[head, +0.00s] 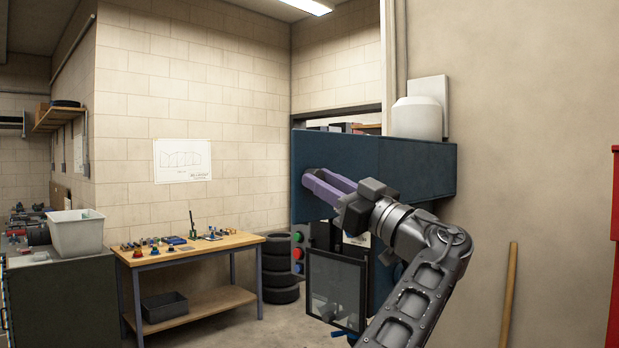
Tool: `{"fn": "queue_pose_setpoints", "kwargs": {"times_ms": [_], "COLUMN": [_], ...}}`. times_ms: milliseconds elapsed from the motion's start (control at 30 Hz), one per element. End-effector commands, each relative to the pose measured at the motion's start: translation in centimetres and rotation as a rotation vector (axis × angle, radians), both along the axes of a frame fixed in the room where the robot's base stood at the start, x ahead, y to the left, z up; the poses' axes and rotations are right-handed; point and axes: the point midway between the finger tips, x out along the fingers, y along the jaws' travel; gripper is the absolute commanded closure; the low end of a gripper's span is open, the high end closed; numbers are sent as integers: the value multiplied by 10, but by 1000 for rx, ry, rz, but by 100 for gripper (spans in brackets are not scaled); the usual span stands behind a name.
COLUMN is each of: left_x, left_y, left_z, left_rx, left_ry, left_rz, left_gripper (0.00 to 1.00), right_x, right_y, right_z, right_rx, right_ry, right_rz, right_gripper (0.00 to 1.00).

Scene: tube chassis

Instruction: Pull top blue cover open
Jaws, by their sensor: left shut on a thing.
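The top blue cover (418,170) is a large dark blue panel on a machine against the right wall, above a dark-framed clear door (335,290). My left gripper (314,184), with purple fingers, reaches across the cover from the lower right. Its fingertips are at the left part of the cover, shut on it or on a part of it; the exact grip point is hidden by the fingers. I cannot tell how far open the cover is. My right gripper is out of view.
Coloured buttons (298,253) line the machine's left side. Stacked tyres (280,268) stand left of it, beside a wooden workbench (195,247) with small parts. A white tank (417,118) shows above the cover. A wooden pole (509,295) leans on the right wall, near a red object (614,240).

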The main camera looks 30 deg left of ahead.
Motion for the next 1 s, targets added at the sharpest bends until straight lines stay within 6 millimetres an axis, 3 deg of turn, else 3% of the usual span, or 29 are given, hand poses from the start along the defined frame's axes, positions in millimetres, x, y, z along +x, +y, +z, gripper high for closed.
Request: {"fn": "queue_pose_setpoints", "kwargs": {"times_ms": [467,500,767,1000], "left_x": [-1,-1,0,0], "left_y": [-6,-6,-5,-5], "left_z": [2,2,1,0], "left_rx": [6,6,4,2], "left_ry": [2,2,3,3], "left_rz": [7,7,8,7], "left_gripper": [100,72,51,51], "right_x": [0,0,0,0], "right_y": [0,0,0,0], "right_z": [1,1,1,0], "right_rx": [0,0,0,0], "right_ry": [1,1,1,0], "right_rz": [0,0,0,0], "right_gripper": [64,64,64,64]}}
